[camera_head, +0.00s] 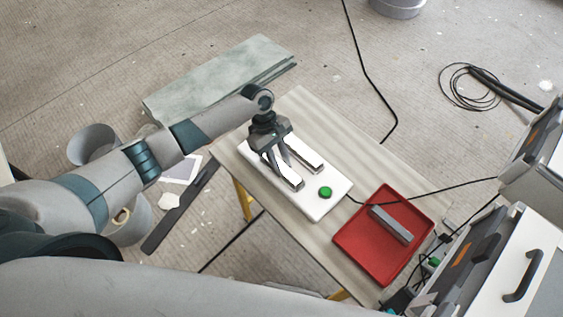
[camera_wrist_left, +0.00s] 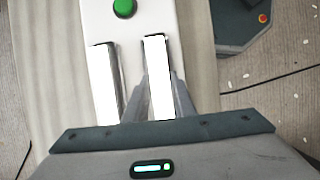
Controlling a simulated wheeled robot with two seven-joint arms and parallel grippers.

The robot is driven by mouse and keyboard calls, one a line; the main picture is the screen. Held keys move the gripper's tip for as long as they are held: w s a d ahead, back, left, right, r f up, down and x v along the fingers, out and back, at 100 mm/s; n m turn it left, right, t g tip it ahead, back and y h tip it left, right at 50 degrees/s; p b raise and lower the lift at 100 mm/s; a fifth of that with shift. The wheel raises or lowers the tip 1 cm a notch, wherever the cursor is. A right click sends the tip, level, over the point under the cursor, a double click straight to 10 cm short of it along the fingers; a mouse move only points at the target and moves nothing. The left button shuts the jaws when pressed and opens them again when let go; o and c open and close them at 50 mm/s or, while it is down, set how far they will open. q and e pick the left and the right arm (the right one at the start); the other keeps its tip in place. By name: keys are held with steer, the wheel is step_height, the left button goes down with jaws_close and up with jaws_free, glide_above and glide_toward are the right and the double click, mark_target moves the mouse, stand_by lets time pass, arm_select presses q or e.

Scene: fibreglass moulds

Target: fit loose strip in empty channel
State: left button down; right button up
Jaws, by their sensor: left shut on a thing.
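A white board (camera_head: 328,200) with a green button (camera_head: 325,192) lies on the table. Two long pieces with bright white tops and grey sides show on it. One (camera_head: 309,158) lies on the far side and also shows at left in the left wrist view (camera_wrist_left: 104,80). My left gripper (camera_head: 288,165) points down and is shut on the nearer strip (camera_head: 291,184), which shows between the fingers in the left wrist view (camera_wrist_left: 157,75). I cannot tell whether this strip is seated in a channel or just above the board. My right gripper is not in view.
A red tray (camera_head: 355,246) holding a grey bar (camera_head: 391,225) stands at the table's right end. A black cable (camera_head: 440,189) crosses above the tray's edge. White equipment cases (camera_head: 500,270) stand at right. The wooden table (camera_head: 302,108) is bare beyond the board.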

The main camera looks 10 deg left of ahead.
arm_select(q)
steer(key=shift+f, duration=0.2)
steer(key=shift+s+f, duration=0.35)
steer(key=shift+f, duration=0.1)
steer(key=c, duration=1.5)
jaws_free()
steer(key=shift+f, duration=0.15)
steer(key=shift+v, duration=0.75)
steer(key=v, duration=0.4)
steer(key=b+v, duration=0.1)
steer(key=v, duration=0.3)
steer(key=b+v, duration=0.1)
steer(key=v, duration=0.3)
steer(key=shift+w+d, duration=0.1)
steer(key=shift+d, duration=0.2)
